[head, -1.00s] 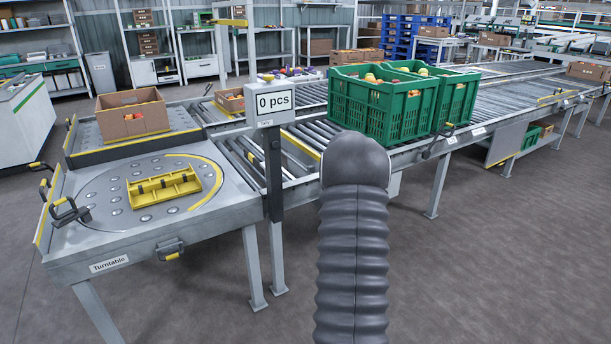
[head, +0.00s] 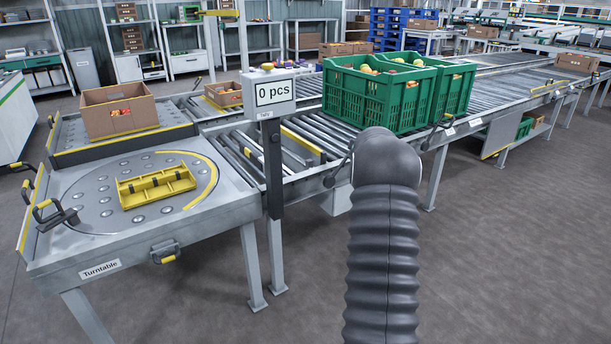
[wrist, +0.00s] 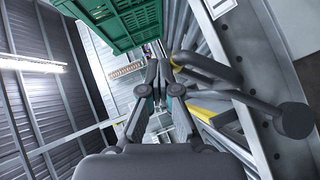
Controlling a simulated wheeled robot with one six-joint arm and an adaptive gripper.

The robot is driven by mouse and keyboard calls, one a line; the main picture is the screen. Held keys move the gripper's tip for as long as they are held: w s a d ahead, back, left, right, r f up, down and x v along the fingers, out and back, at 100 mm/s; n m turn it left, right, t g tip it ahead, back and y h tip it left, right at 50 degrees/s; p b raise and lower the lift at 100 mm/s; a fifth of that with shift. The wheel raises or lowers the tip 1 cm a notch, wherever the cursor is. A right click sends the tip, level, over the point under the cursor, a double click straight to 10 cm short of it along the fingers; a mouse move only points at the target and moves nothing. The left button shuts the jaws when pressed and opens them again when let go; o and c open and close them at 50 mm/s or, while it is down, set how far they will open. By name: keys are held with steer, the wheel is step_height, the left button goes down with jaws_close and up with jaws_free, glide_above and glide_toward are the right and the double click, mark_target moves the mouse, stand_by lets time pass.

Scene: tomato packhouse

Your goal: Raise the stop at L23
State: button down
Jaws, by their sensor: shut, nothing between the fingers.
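In the wrist view my gripper (wrist: 158,68) is shut and empty, its fingertips together. Just right of the fingertips a dark lever (wrist: 208,68) with a thick round end sits on the conveyor's side rail (wrist: 262,130). It is close to my fingers, but I cannot tell whether they touch. A yellow part (wrist: 208,106) lies below the lever. In the head view a yellow stop bar (head: 304,144) lies across the rollers, left of the green crates. My arm covers the gripper there. No label reading L23 is legible, so I cannot tell which stop bears it.
Green crates (head: 367,97) with produce stand on the rollers, above my gripper in the wrist view (wrist: 122,20). A post with a "0 pcs" display (head: 273,92) stands left of my arm. The turntable (head: 100,268) holds a yellow frame (head: 155,187). The floor in front is clear.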

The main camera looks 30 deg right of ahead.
steer(key=shift+f, duration=0.1)
steer(key=s+a+r+p, duration=0.1)
steer(key=s+a+r, duration=0.4)
steer(key=s+r, duration=0.2)
step_height(320, 180, up, 2)
steer(key=shift+s+a+r, duration=0.2)
steer(key=shift+s+a, duration=0.05)
steer(key=shift+s, duration=0.05)
steer(key=shift+p, duration=0.3)
stand_by(0.5)
